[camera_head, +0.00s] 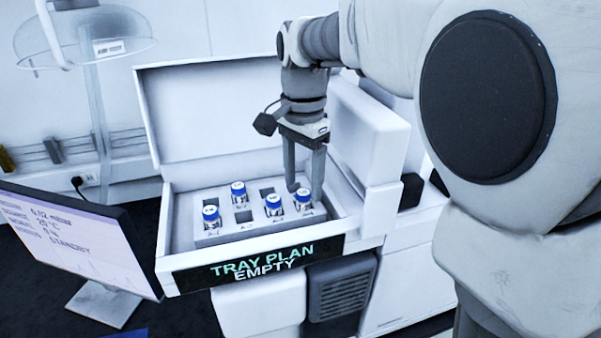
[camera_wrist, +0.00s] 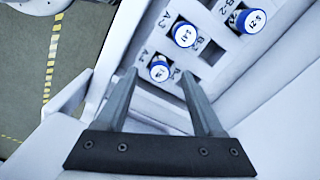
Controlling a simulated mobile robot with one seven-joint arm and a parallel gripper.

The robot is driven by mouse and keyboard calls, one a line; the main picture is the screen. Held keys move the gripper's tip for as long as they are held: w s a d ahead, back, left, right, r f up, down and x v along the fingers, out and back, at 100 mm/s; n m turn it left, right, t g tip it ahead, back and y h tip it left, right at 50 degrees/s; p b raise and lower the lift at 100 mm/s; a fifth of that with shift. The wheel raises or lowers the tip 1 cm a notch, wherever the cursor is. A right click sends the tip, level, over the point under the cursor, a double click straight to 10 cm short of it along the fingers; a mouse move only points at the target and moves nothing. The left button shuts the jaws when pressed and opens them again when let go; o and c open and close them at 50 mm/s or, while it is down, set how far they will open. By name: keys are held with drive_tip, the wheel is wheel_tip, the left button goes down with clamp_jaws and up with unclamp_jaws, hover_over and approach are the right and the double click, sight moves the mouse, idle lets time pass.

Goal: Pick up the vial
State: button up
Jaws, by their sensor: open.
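Several white vials with blue caps stand upright in a light grey tray (camera_head: 222,238) inside an open white box. My gripper (camera_head: 304,194) points down over the tray's right end, its fingers apart. The rightmost vial (camera_head: 303,198) is right at the fingertips in the head view. In the wrist view, a blue-capped vial (camera_wrist: 159,71) shows between the fingertips of my gripper (camera_wrist: 160,76); I cannot tell whether they touch it. Two other vials show there, one near (camera_wrist: 185,34) and one farther right (camera_wrist: 250,20). In the head view the other vials (camera_head: 273,205) stand to the left.
The tray has empty square slots (camera_wrist: 212,53) among the vials. The box's raised lid (camera_head: 210,110) stands behind, and a white block (camera_head: 370,135) rises at right. A monitor (camera_head: 75,240) stands at left.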

drive_tip(key=shift+f, duration=0.95)
clamp_jaws()
